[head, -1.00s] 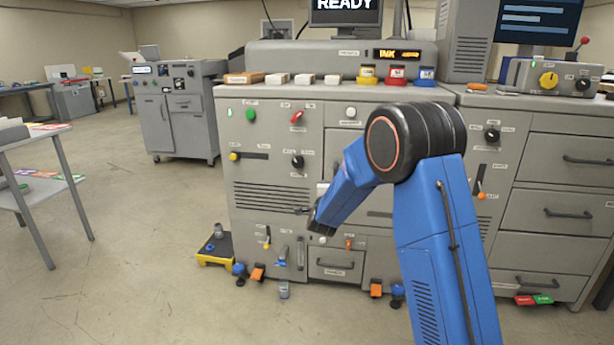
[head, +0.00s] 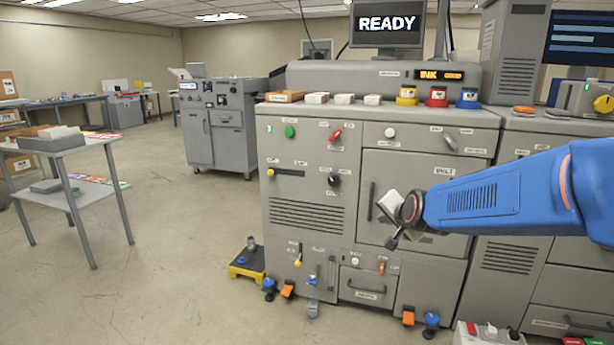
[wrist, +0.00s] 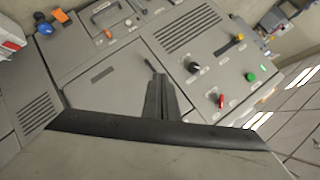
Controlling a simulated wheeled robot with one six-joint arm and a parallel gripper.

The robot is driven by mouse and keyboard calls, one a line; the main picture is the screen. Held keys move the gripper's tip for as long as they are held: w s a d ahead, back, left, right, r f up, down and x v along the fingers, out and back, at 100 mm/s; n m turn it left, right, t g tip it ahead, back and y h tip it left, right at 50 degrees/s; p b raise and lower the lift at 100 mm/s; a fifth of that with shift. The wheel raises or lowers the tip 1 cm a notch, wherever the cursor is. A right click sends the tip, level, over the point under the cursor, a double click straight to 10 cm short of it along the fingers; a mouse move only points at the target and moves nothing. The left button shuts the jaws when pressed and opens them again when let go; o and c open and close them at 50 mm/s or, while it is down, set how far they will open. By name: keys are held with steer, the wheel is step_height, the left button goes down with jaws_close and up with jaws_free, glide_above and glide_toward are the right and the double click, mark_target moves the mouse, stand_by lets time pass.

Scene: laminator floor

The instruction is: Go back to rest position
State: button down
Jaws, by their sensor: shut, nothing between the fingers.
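My gripper (head: 392,241) is at the end of my blue arm, in front of the large grey machine's door in the head view. Its dark fingers (wrist: 160,80) are together and hold nothing in the wrist view. My arm reaches in from the right side of the head view. The grey machine (head: 310,215) has a large door (head: 405,168) with a vertical handle, which shows just left of my gripper. The door appears closed. The gap between my gripper and the door cannot be judged exactly.
The machine front carries a red switch (head: 336,135), a green button (head: 290,132) and a black knob (head: 333,180). Ink pots, including a yellow one (head: 406,96), stand on top. A yellow-edged step (head: 246,268) is on the floor. A table (head: 85,146) stands left; floor between is free.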

steer(key=s+d+f+n+g, duration=0.2)
steer(key=s+n, duration=0.1)
steer(key=s, duration=1)
steer(key=s+d+f+n+g, duration=0.2)
steer(key=s+n, duration=0.1)
steer(key=s, duration=1)
steer(key=s+d+f+n+g+h, duration=0.1)
steer(key=s+d+f+n+g, duration=0.1)
steer(key=s, duration=1.1)
steer(key=shift+d+f+n+g, duration=0.15)
steer(key=shift+d+n+g, duration=0.25)
steer(key=shift+n+g, duration=0.1)
